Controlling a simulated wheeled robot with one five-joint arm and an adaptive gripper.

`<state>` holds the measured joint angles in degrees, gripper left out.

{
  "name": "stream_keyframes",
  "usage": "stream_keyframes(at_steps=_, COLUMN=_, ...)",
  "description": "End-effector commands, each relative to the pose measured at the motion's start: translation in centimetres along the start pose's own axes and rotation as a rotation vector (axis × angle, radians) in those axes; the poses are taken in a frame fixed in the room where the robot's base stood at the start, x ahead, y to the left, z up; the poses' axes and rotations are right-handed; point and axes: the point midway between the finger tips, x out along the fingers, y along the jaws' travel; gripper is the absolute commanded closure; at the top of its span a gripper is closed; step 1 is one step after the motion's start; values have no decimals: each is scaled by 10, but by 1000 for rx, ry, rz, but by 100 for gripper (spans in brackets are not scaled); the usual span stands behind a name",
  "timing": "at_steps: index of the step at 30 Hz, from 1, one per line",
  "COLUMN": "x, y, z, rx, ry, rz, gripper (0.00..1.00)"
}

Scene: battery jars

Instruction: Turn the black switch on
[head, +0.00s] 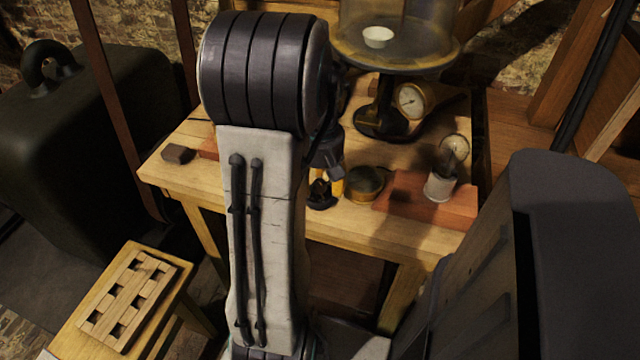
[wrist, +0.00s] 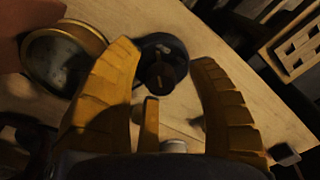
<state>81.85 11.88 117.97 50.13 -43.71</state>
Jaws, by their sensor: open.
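The black switch (wrist: 160,62) has a round dark base and a raised knob in its middle. It sits on the wooden table (head: 430,235). In the wrist view it lies between and just beyond the yellow fingertips of my gripper (wrist: 166,60), which are spread apart with nothing held. In the head view the switch (head: 320,195) shows small near the table's front edge, partly hidden by my arm. My gripper (head: 337,182) is mostly hidden there and close to the switch. I cannot tell whether a finger touches it.
A round brass-rimmed gauge (wrist: 62,52) lies close beside the switch; it also shows in the head view (head: 365,184). A red-brown block (head: 405,195) carries a pale cylinder (head: 439,187). A glass-topped stand (head: 384,118) is behind. A small dark block (head: 178,154) lies left.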

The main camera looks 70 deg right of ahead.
Motion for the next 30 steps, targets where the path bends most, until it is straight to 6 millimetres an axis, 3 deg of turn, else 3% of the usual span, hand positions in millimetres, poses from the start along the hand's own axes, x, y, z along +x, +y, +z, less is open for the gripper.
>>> stream_keyframes(at_steps=10, x=2, y=0, z=0, rx=0, ry=0, rz=0, gripper=46)
stream_keyframes(at_steps=27, x=2, y=0, z=0, rx=0, ry=-2, rz=-2, gripper=97)
stream_keyframes(at_steps=30, x=2, y=-1, z=1, rx=0, ry=-2, rz=-2, gripper=100)
